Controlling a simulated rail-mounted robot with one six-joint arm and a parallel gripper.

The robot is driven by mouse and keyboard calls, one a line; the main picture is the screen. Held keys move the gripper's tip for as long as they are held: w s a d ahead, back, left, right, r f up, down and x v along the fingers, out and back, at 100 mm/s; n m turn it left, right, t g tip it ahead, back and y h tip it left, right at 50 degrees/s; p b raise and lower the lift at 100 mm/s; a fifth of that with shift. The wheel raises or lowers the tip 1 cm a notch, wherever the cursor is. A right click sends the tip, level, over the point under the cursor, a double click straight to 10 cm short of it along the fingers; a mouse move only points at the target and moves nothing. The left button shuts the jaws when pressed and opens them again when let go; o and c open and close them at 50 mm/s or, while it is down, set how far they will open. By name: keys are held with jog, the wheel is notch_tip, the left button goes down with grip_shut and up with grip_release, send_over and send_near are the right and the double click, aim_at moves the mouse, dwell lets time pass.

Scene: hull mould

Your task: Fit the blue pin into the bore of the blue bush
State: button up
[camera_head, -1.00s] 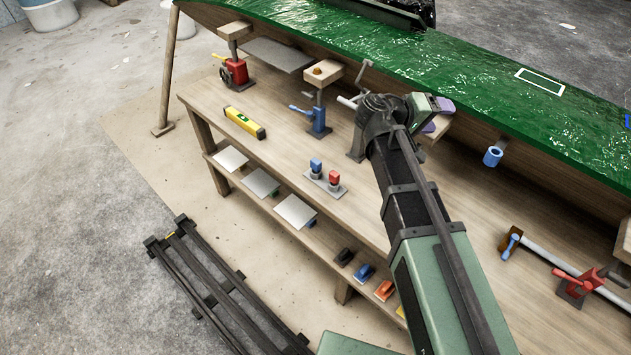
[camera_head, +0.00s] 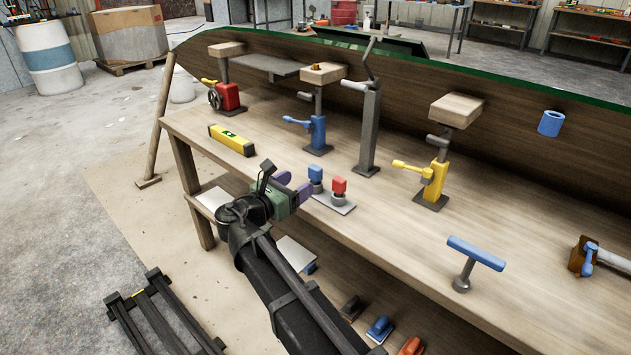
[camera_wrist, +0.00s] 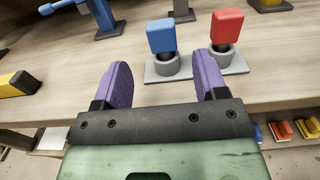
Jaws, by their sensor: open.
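The blue pin (camera_head: 316,173) has a block-shaped blue head and stands upright in a grey cup on a small plate on the bench. It also shows in the wrist view (camera_wrist: 161,36), ahead of my fingers and between their lines. Its shank is hidden in the cup. The blue bush (camera_head: 550,123) is a short blue cylinder on the hull side at the right; its bore is dark at the top end. My gripper (camera_head: 293,186), with purple fingers, is open and empty, just left of the pin. The wrist view shows the gap between its fingers (camera_wrist: 163,78).
A red pin (camera_head: 339,187) stands in the cup beside the blue one. A yellow level (camera_head: 232,140) lies to the left. Blue (camera_head: 318,132) and yellow (camera_head: 433,180) jacks and a grey post (camera_head: 370,125) stand behind. A blue T-handle (camera_head: 475,253) stands at the right.

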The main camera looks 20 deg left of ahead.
aim_at(312, 174)
jog(key=x, duration=0.9)
jog(key=shift+s+d, duration=0.1)
jog(key=shift+r, duration=0.1)
jog(key=c, duration=1)
jog(key=shift+c, duration=0.2)
